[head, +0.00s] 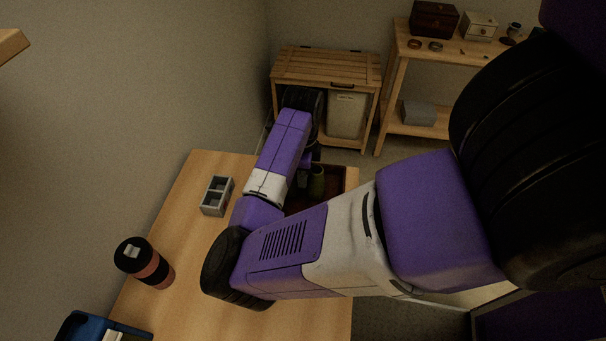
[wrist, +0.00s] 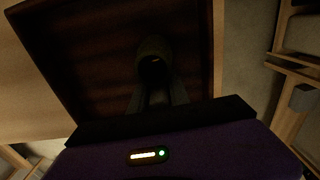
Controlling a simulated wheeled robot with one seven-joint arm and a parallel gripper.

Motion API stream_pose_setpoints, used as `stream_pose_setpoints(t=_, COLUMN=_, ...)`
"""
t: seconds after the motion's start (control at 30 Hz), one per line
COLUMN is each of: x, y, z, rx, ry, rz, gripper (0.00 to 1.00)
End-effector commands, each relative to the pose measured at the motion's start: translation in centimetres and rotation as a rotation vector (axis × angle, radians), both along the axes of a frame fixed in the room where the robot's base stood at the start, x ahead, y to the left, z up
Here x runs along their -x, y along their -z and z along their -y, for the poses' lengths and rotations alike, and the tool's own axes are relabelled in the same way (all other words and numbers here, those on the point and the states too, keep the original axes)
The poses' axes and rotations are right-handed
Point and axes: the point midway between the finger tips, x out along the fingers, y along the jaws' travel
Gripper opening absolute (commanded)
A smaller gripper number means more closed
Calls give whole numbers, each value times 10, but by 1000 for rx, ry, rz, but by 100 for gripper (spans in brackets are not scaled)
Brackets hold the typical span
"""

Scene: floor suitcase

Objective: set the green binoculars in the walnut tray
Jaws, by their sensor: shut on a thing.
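The green binoculars (head: 317,182) show as a small dull-green shape beside my forearm in the head view. In the wrist view one rounded dark-green end of the binoculars (wrist: 153,50) shows between my fingers. My gripper (wrist: 157,88) is shut on the binoculars. The walnut tray (head: 336,180) is dark reddish brown and lies on the table, partly hidden by my arm. In the wrist view the tray (wrist: 88,50) spreads beneath the binoculars. I cannot tell whether the binoculars touch the tray floor.
A grey two-compartment holder (head: 217,196) and a black and copper tumbler (head: 145,262) stand on the wooden table (head: 200,260) left of my arm. A blue container (head: 85,328) is at the lower left. A slatted hamper bench (head: 325,68) and a shelf (head: 440,65) stand behind.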

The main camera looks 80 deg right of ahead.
Motion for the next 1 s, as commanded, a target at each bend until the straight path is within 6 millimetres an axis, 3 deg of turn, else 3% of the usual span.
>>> stream_pose_setpoints(t=0.1, x=0, y=3, z=0, rx=1, ry=0, rz=0, gripper=0)
stream_pose_setpoints(t=0.13, x=0, y=3, z=0, rx=0, ry=0, rz=0, gripper=26)
stream_pose_setpoints(t=0.23, x=0, y=2, z=0, rx=0, ry=0, rz=0, gripper=44)
stream_pose_setpoints(t=0.67, x=0, y=-5, z=1, rx=2, ry=1, rz=1, gripper=44)
stream_pose_setpoints(t=1.0, x=0, y=-69, z=1, rx=4, ry=3, rz=2, gripper=44)
